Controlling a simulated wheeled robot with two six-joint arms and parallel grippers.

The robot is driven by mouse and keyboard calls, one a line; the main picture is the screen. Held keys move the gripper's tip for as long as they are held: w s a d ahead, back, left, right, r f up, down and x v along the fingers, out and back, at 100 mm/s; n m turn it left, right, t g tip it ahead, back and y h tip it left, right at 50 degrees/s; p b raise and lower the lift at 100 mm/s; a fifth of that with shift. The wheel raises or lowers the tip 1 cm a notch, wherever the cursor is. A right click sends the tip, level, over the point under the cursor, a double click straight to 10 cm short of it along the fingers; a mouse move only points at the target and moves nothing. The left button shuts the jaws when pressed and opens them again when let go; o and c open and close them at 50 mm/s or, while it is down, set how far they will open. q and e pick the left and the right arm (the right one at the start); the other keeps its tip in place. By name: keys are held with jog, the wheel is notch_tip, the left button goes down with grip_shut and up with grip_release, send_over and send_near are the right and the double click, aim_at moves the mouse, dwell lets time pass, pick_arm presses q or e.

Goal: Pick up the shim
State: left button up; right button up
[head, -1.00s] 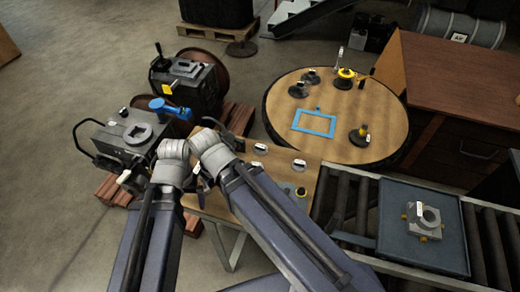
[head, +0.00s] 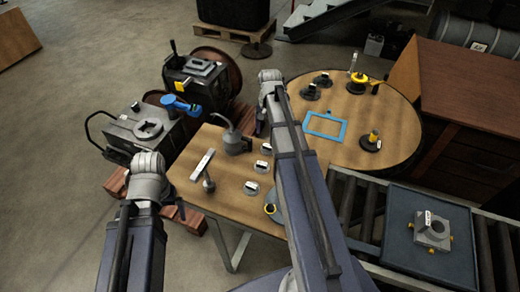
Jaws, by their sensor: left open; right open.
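I cannot tell for sure which thing is the shim. Several small round grey pieces with white labels, such as the nearest one (head: 251,188), sit in a row on the small wooden table (head: 225,199). My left gripper (head: 180,211) is open, low at the table's left edge, mostly hidden by its wrist. My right gripper (head: 261,124) is open near the table's far edge, beside the grey spouted can (head: 235,142). Its fingers hang below the wrist and show only in part. Neither gripper visibly holds anything.
A white bar on a stand (head: 202,165) is on the small table. The round table (head: 375,157) carries a blue frame (head: 342,134) and several dark pieces. A blue tray (head: 400,252) with a metal block (head: 432,232) sits on rollers at right. Machines (head: 150,130) stand at left.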

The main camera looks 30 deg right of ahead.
aim_at(268, 146)
jog(key=shift+w+d, duration=0.15)
jog(key=shift+d, duration=0.3)
jog(key=shift+f+b, duration=1.35)
jog(key=shift+a+f, duration=0.1)
jog(key=f+b, duration=0.5)
jog(key=shift+w+a, duration=0.1)
jog(key=shift+a, duration=0.15)
grip_shut()
